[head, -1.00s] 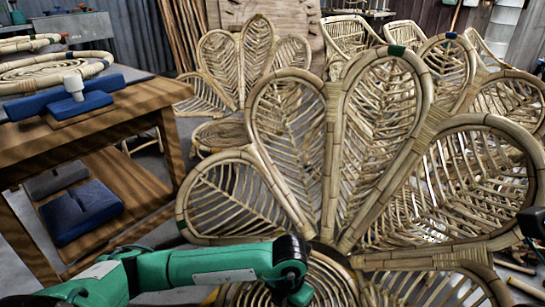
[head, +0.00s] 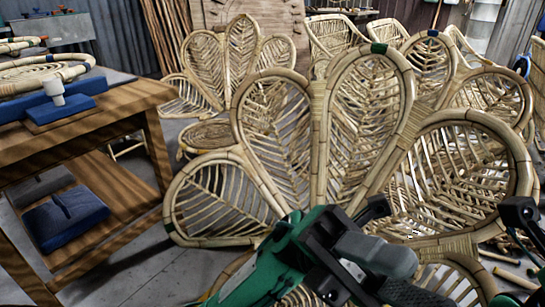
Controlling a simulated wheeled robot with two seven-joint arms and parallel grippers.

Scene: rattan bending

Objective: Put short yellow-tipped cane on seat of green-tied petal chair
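The petal chair with a green tie (head: 379,48) on its back stands in the middle, facing me. Its seat (head: 302,297) is at the bottom edge, largely hidden by my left arm. My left gripper (head: 392,275) is in front of the chair, over the seat area; its fingers overlap in this view and I see no cane clearly in them. A black part of my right arm (head: 520,215) shows at the right edge; its fingers cannot be made out. I cannot clearly identify the short yellow-tipped cane.
A wooden workbench (head: 85,135) stands at the left with blue blocks and a rattan ring on it. A petal chair with a blue tie (head: 433,33) and other rattan chairs (head: 240,60) stand behind. Several loose canes lie on the floor at the right.

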